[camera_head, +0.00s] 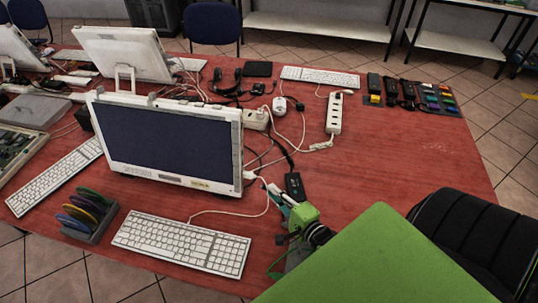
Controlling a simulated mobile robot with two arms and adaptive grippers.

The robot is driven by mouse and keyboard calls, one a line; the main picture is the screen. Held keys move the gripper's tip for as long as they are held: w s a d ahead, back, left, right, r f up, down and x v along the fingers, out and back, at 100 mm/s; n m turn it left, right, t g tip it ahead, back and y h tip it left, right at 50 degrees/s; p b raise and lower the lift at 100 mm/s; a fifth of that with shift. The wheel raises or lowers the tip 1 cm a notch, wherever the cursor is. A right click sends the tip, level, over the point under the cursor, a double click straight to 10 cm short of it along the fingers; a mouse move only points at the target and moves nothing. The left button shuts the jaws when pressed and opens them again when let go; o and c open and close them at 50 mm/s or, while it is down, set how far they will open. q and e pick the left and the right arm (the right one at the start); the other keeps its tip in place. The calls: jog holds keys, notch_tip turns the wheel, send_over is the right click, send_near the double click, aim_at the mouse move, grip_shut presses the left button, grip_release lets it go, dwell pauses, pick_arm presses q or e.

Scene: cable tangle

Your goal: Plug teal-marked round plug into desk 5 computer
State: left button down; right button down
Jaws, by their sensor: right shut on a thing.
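A white all-in-one computer (225,152) with a dark screen stands at the front left of the red table. Whether it is the desk 5 one cannot be read. A white connector (250,175) sits at its lower right edge, with a white cable running from it. My green right gripper (271,190) is just right of this edge, fingers towards the computer, shut on a small plug. The plug is mostly hidden and its marking cannot be made out. A black power adapter (294,186) lies right beside the gripper. My left gripper is not in view.
A white keyboard (182,241) lies in front of the computer, next to a rack of coloured discs (88,216). Loose cables, a mouse (279,107) and a white power strip (334,113) lie behind. A black chair (470,235) stands at right.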

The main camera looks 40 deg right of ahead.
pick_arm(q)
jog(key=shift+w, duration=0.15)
pick_arm(e)
jog(key=shift+s+a, duration=0.1)
jog(key=shift+a, duration=0.05)
jog(key=shift+w+a, duration=0.85)
jog(key=shift+w, duration=0.2)
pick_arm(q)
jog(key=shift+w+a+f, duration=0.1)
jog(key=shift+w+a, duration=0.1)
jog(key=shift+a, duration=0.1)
pick_arm(e)
jog(key=shift+w+a+f, duration=0.1)
jog(key=shift+w+a, duration=0.5)
jog(key=shift+w, duration=0.1)
jog(key=shift+w+a, duration=0.7)
jog(key=shift+w, duration=0.15)
jog(key=c, duration=2)
grip_release()
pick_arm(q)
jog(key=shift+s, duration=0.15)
